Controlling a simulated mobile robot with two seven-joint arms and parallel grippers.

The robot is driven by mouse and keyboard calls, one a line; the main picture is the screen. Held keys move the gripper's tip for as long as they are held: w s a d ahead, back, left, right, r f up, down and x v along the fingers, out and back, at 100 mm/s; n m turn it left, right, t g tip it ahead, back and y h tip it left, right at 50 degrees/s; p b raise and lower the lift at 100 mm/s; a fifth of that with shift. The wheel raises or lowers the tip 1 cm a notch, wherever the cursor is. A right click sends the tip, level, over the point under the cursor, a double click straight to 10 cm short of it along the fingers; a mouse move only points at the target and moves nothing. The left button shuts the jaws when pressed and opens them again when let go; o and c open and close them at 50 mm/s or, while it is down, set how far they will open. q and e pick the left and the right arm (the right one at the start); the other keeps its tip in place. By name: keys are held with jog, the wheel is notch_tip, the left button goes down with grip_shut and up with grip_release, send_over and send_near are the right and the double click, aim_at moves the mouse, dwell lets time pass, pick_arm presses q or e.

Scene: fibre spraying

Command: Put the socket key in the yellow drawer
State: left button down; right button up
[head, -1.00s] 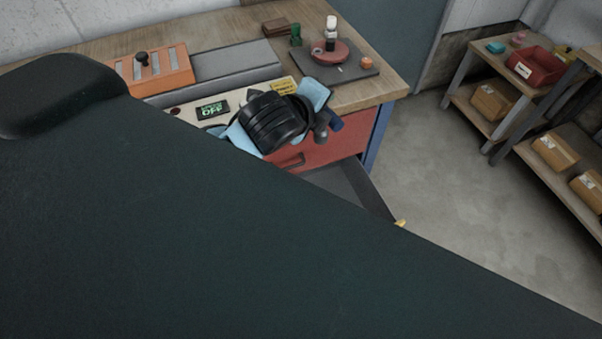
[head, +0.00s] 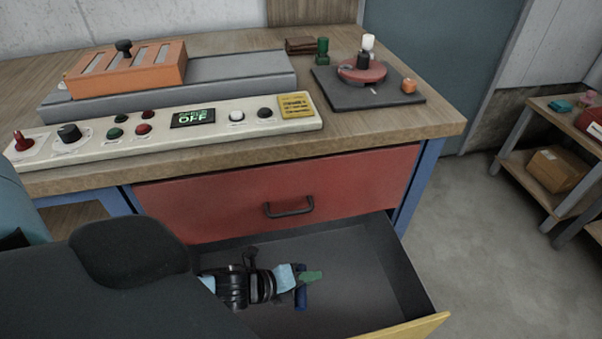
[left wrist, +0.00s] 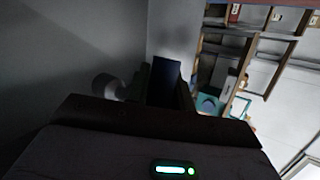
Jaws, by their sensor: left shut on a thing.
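The yellow drawer (head: 400,328) is pulled out below the red one; its yellow front edge and grey inside show in the head view. My left gripper (head: 299,281) is over the open drawer, inside its outline as seen from above. It is shut on a dark blue piece, which I take as the socket key (head: 301,299); it also shows dark between the fingers in the left wrist view (left wrist: 165,78). A green tip beside it is too small to make out. I cannot tell whether the key touches the drawer floor. My right gripper is not in view.
The closed red drawer (head: 240,205) sits above, under the bench top (head: 400,140). A control panel (head: 215,122) with buttons and an orange block (head: 130,68) stand on the bench. The drawer's right half is bare. A shelf with a cardboard box (head: 556,168) stands right.

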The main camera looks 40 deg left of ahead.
pick_arm(q)
notch_tip(320, 180, down, 9)
jog(key=s+a+m+h+b, duration=0.1)
jog(key=s+b, duration=0.1)
jog(key=b, duration=0.3)
jog(key=shift+s+a+m+g+h, duration=0.3)
jog(key=shift+s+a+m+g, duration=0.05)
jog(key=shift+m+g, duration=0.05)
jog(key=b, duration=0.4)
send_over(346, 297)
notch_tip(346, 297, down, 2)
notch_tip(346, 297, down, 3)
jog(key=shift+r+b, duration=0.1)
jog(key=shift+b, duration=0.3)
jog(key=shift+f, duration=0.25)
